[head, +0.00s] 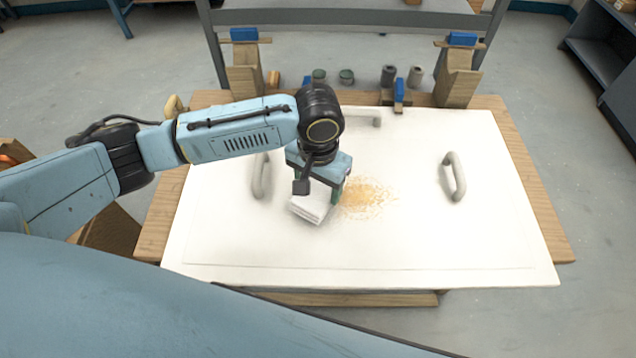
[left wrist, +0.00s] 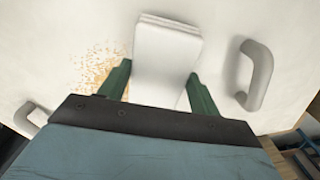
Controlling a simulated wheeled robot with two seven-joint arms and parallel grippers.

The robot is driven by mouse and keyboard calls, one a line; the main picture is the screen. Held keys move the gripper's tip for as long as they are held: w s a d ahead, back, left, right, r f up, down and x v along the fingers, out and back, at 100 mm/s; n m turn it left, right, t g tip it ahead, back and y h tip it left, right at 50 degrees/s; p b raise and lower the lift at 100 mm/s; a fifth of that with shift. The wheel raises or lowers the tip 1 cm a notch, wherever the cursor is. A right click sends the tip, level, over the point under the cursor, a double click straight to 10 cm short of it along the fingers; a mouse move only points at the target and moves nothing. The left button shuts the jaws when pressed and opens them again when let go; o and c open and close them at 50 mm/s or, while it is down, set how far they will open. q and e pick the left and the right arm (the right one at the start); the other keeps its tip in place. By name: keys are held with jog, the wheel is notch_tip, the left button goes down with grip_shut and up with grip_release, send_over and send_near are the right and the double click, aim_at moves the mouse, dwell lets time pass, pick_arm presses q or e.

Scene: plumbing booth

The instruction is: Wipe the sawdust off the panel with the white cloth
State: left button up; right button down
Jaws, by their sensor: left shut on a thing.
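The white panel (head: 400,245) lies flat on a wooden bench. A patch of orange-yellow sawdust (head: 367,198) is spread near its middle, and it also shows in the left wrist view (left wrist: 100,72). My left gripper (head: 322,196) is shut on the folded white cloth (head: 311,206), just left of the sawdust. The cloth (left wrist: 166,55) shows between the green fingers in the left wrist view. Whether its underside touches the panel I cannot tell. My right gripper is not in view.
Grey handles stand up from the panel at left (head: 260,176), right (head: 454,177) and back (head: 364,120). Wooden blocks with blue clamps (head: 458,75) and several small pipe fittings (head: 388,75) sit along the back of the bench. The panel's front and right areas are clear.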

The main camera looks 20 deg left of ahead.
pick_arm(q)
jog(key=shift+f, duration=1.1)
dwell(0.3)
